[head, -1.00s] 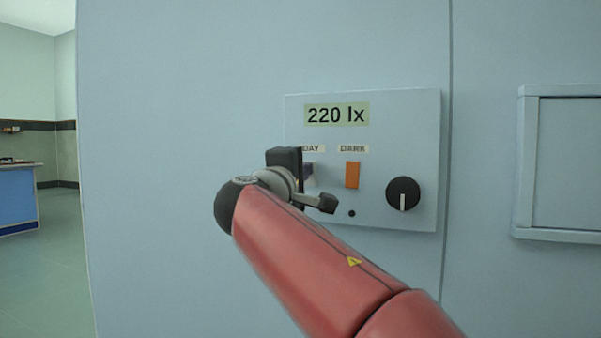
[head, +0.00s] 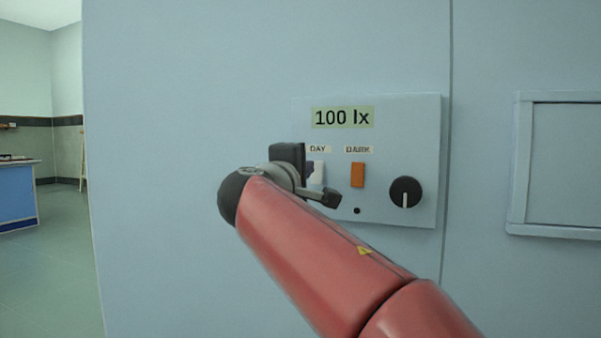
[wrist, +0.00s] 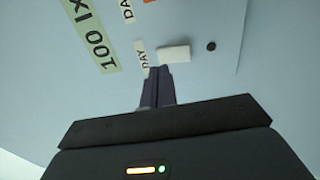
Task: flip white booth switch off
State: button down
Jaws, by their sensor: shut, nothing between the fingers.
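The white switch (head: 318,172) sits under the DAY label on the booth's control panel (head: 425,125), partly hidden by my gripper in the head view. It shows whole as a white rocker in the wrist view (wrist: 174,54). My gripper (wrist: 158,70) is shut and empty, its dark fingertips right at the edge of the white switch; whether they touch it I cannot tell. In the head view my gripper (head: 309,172) is mostly hidden behind my wrist. The panel display (head: 342,117) reads 100 lx.
An orange switch (head: 357,175) under the DARK label is to the right of the white one. A black knob (head: 405,192) and a small black dot (head: 357,211) are on the same panel. A framed panel (head: 570,165) is on the wall at right.

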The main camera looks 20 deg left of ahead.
jog(key=s+r, duration=0.1)
jog(key=s, duration=0.9)
jog(key=shift+a+r, duration=0.25)
jog(key=shift+a, duration=0.2)
jog(key=shift+d, duration=0.1)
jog(key=s+d+f+m+g+h+p, duration=0.1)
jog(key=d+f+m+g+p, duration=0.15)
jog(key=d+f, duration=0.4)
jog(key=d+f+m+g+p, duration=0.1)
jog(key=d+f+m+g, duration=0.15)
jog(key=d, duration=0.75)
jog(key=s+d+f+m+g+h+p, duration=0.1)
jog(key=d+f+m+g+p, duration=0.15)
jog(key=d+f, duration=0.4)
jog(key=s+d+f+m+g+y+p, duration=0.1)
jog(key=s+d+f+m+g, duration=0.2)
jog(key=s+f, duration=0.4)
jog(key=s+d+f+m+g+y+p, duration=0.2)
jog(key=s+d+f+m+g, duration=0.1)
jog(key=s+d+f+m, duration=0.3)
jog(key=s+d+f, duration=0.1)
jog(key=s+f, duration=0.1)
jog(key=s, duration=0.1)
jog(key=shift+s+d+y+p, duration=0.25)
jog(key=shift+s+y+p, duration=0.05)
jog(key=shift+s, duration=0.1)
jog(key=c, duration=2.1)
grip_release()
jog(key=shift+m, duration=0.25)
